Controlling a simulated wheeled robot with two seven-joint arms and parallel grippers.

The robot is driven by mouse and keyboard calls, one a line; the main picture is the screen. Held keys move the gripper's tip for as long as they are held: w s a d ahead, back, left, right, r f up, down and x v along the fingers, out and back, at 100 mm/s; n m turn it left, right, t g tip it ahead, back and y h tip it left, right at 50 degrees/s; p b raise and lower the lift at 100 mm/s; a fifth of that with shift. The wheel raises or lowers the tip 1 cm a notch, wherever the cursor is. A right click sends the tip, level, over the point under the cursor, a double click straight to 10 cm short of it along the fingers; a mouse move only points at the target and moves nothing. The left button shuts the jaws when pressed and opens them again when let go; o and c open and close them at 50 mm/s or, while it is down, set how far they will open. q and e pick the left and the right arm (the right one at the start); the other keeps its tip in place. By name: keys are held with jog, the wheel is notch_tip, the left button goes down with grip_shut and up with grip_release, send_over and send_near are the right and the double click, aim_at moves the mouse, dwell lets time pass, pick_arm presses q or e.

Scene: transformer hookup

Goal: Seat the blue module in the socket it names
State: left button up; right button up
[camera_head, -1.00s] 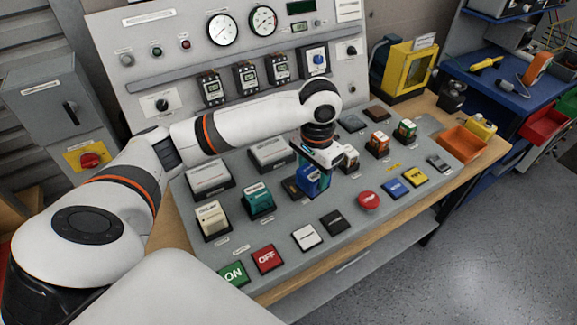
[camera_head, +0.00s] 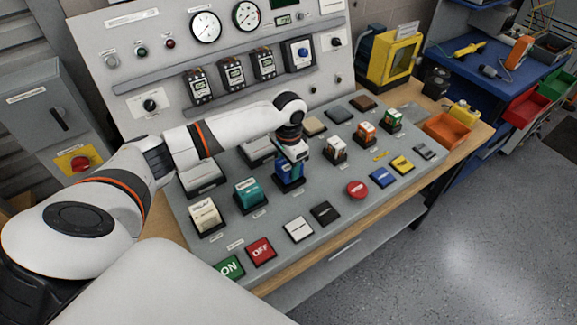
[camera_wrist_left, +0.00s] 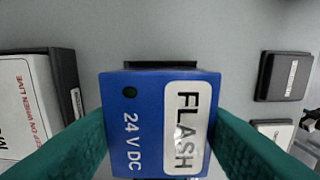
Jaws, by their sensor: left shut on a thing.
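The blue module (camera_head: 283,169) is held upright in my left gripper (camera_head: 290,163), directly over a dark socket (camera_head: 291,187) on the sloping panel. In the left wrist view the blue module (camera_wrist_left: 145,120) reads "FLASH" and "24 V DC". The teal finger pads of my left gripper (camera_wrist_left: 158,135) close on its two sides. A dark edge of the socket (camera_wrist_left: 160,65) shows just behind the module. I cannot tell whether the module touches the socket or hangs slightly above it. The socket's label is too small to read. My right gripper is out of view.
A teal module (camera_head: 248,194) and a cream module (camera_head: 205,215) stand left of the blue one. White, orange and green modules (camera_head: 335,149) stand to the right. Push buttons, including a red one (camera_head: 357,189), line the front. Grey covered blocks (camera_head: 256,150) sit behind.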

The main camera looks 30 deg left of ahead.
pick_arm(q)
jog(key=shift+f, duration=0.7)
jog(key=shift+f, duration=0.1)
jog(key=o, duration=1)
jog(key=shift+o, duration=0.2)
notch_tip(320, 180, up, 12)
jog(key=shift+r+b, duration=0.15)
jog(key=shift+b, duration=0.45)
